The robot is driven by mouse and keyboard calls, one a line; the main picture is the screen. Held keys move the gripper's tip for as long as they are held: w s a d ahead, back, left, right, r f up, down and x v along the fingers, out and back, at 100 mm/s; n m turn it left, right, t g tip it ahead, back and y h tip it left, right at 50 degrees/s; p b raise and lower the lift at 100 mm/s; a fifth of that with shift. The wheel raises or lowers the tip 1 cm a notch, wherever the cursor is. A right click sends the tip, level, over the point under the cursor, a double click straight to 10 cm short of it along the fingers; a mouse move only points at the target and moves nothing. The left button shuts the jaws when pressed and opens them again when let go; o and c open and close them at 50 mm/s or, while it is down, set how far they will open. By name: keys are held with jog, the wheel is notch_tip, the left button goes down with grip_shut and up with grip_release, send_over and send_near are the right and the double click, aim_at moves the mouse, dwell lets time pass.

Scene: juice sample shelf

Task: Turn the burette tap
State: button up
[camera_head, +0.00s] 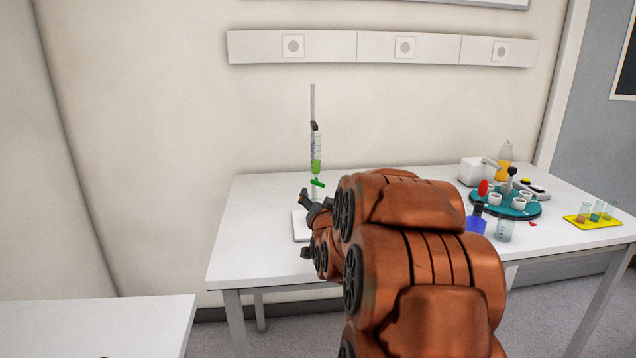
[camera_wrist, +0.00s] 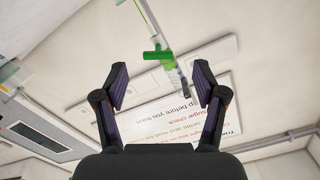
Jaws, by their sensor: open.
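The burette (camera_head: 316,152) stands upright on a thin rod with a white base (camera_head: 300,226) near the left end of the table. It holds green liquid. Its green tap (camera_head: 318,183) sits at the lower end. In the wrist view the tap (camera_wrist: 157,53) appears ahead, between and beyond my fingertips, with the burette tube (camera_wrist: 178,78) beside it. My gripper (camera_wrist: 159,85) is open and empty, and the tap appears apart from both fingers. In the head view my gripper (camera_head: 306,226) is low by the stand, below the tap, and partly hidden by my arm.
The white table (camera_head: 255,195) is mostly clear around the stand. To the right are a teal round tray (camera_head: 530,211) with white cups, a blue flask (camera_head: 477,220), a beaker (camera_head: 504,231), an orange bottle (camera_head: 504,162) and a yellow rack (camera_head: 580,222) with tubes.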

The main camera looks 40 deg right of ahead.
aim_at(319, 185)
jog(key=shift+s+d+r+p+x, duration=0.15)
jog(key=shift+p+x, duration=0.1)
jog(key=shift+x, duration=1.1)
jog(key=shift+s+d+r+p+x, duration=0.1)
jog(key=shift+r+p+x, duration=0.15)
jog(key=shift+x, duration=1.05)
jog(key=shift+d+r+p+x, duration=0.15)
jog(key=shift+p+x, duration=0.15)
jog(key=shift+x, duration=1.05)
jog(key=shift+f, duration=0.1)
jog(key=c, duration=1.2)
jog(key=shift+o, duration=0.2)
jog(key=shift+s+f+n+b, duration=0.15)
jog(key=shift+n+b, duration=0.35)
jog(key=shift+b, duration=0.7)
jog(key=n+b, duration=0.2)
jog(key=shift+f+b, duration=0.1)
jog(key=shift+b, duration=0.3)
jog(key=shift+d+r+n+b, duration=0.1)
jog(key=shift+r+n+b, duration=0.15)
jog(key=shift+n+b, duration=0.6)
jog(key=shift+p, duration=0.3)
